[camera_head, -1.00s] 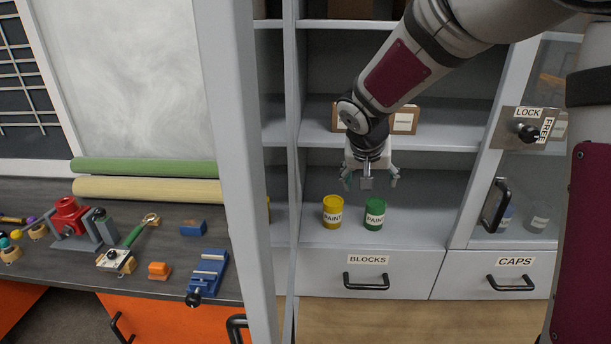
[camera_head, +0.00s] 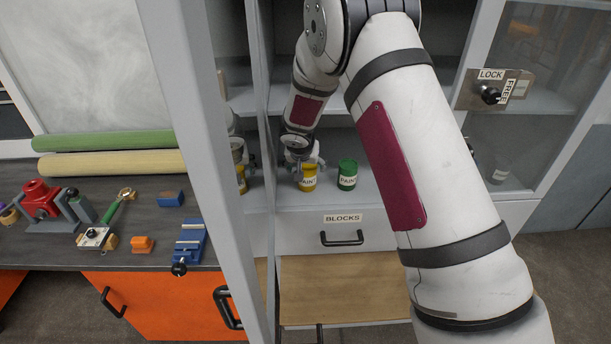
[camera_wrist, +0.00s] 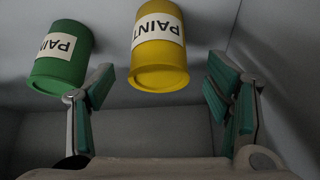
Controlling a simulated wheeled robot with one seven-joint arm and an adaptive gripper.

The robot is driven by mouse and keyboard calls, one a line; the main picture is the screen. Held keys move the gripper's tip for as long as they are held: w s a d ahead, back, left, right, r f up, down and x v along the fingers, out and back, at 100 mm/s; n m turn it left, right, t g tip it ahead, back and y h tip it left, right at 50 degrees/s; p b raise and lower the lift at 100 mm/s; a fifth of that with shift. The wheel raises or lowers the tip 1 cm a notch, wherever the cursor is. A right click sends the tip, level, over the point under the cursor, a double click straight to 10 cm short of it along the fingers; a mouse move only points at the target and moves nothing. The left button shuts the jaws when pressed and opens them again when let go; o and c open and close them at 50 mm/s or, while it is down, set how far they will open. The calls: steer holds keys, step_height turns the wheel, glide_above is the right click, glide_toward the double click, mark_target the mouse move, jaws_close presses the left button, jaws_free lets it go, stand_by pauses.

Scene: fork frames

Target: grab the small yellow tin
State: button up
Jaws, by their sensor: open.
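The small yellow tin (camera_head: 308,182), with a white PAINT label, stands upright on the cabinet shelf. In the wrist view the yellow tin (camera_wrist: 160,68) appears upside down, ahead of the gap between the fingers. My gripper (camera_wrist: 160,82) is open and empty, with one finger on each side of that gap. A green paint tin (camera_head: 347,178) stands right of the yellow one. In the wrist view the green tin (camera_wrist: 60,66) is beyond the left finger.
The cabinet's upright post (camera_head: 262,120) is close left of my gripper. Left of it, a yellow tin shape and a gripper shape look like reflections. The BLOCKS drawer (camera_head: 320,236) is below the shelf. A workbench (camera_head: 130,260) with tools stands left.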

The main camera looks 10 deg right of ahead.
steer(key=b+x, duration=0.3)
steer(key=x, duration=0.5)
steer(key=shift+s, duration=0.1)
steer(key=shift+c, duration=0.4)
steer(key=c, duration=1.5)
steer(key=shift+r, duration=0.35)
steer(key=shift+r+p, duration=0.3)
steer(key=shift+r, duration=0.2)
steer(key=shift+d, duration=0.1)
steer(key=shift+s+d, duration=0.1)
steer(key=shift+s, duration=0.25)
steer(key=shift+s, duration=0.1)
